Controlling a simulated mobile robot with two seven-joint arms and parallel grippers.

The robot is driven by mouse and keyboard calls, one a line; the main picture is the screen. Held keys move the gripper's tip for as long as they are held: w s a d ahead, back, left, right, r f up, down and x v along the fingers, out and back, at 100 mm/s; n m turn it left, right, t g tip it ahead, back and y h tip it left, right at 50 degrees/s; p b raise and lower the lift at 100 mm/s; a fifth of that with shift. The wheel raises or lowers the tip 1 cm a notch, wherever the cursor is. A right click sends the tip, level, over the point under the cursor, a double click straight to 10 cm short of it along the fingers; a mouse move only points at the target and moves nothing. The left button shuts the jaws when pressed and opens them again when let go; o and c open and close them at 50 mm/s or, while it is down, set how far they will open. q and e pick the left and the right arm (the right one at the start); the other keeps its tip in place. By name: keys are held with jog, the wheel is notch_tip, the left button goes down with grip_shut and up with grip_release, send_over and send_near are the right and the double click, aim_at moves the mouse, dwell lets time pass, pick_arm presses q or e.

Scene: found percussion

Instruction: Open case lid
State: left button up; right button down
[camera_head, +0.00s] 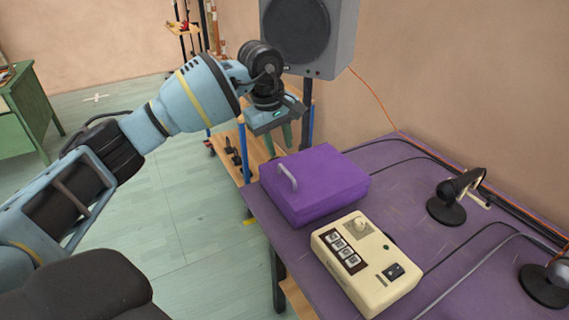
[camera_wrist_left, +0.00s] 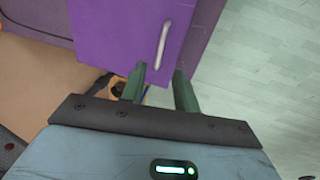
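The purple case (camera_head: 330,175) sits closed on the purple table, near its left edge. A pale grey bar handle (camera_head: 288,178) stands on the left part of its lid. In the left wrist view, the lid (camera_wrist_left: 115,30) and the handle (camera_wrist_left: 163,43) show just beyond the fingertips. My left gripper (camera_head: 279,148) hangs above the case's far left corner with its green fingers pointing down. In the left wrist view the fingers (camera_wrist_left: 160,70) are apart with nothing between them, short of the handle. My right gripper is not in view.
A cream box with buttons and a knob (camera_head: 345,240) stands close in front of the case. A microphone on a round base (camera_head: 447,207) and cables lie to the right on the table (camera_head: 400,180). A grey loudspeaker (camera_head: 340,45) stands behind. Open floor (camera_head: 190,215) is at left.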

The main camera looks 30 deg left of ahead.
aim_at(286, 170)
pick_arm(q)
jog(key=f, duration=0.4)
jog(key=w+f, duration=0.1)
jog(key=f, duration=0.1)
jog(key=shift+d+f, duration=0.35)
grip_shut()
